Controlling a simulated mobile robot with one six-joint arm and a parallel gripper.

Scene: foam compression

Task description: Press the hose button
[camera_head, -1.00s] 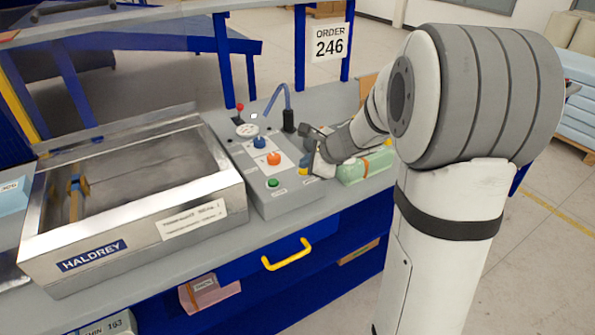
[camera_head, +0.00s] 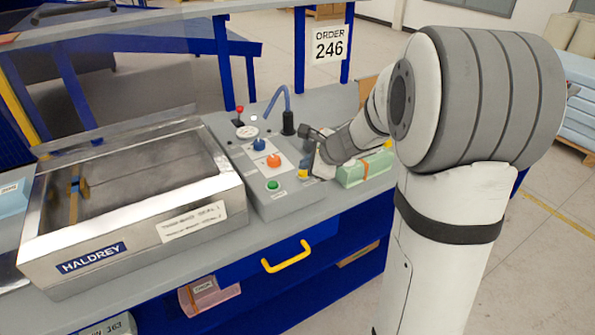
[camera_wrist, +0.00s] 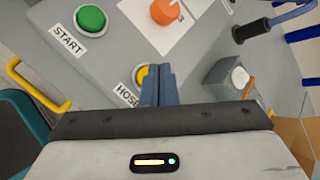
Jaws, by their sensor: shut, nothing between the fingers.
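The yellow hose button (camera_wrist: 141,75) is on the grey control panel, with the HOSE label (camera_wrist: 126,95) next to it. In the wrist view, the fingers of my gripper (camera_wrist: 162,70) are shut and empty, just right of the button and hiding part of it. I cannot tell whether they touch the button. In the head view, the yellow button (camera_head: 303,174) shows at the panel's right side, and my gripper (camera_head: 318,172) is just to its right.
The green START button (camera_wrist: 90,19) and an orange knob (camera_wrist: 165,11) are near. A blue knob (camera_head: 259,144), a red-topped lever (camera_head: 239,110) and a blue hose (camera_head: 285,98) stand farther back. The metal HALDREY tray (camera_head: 130,245) is left.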

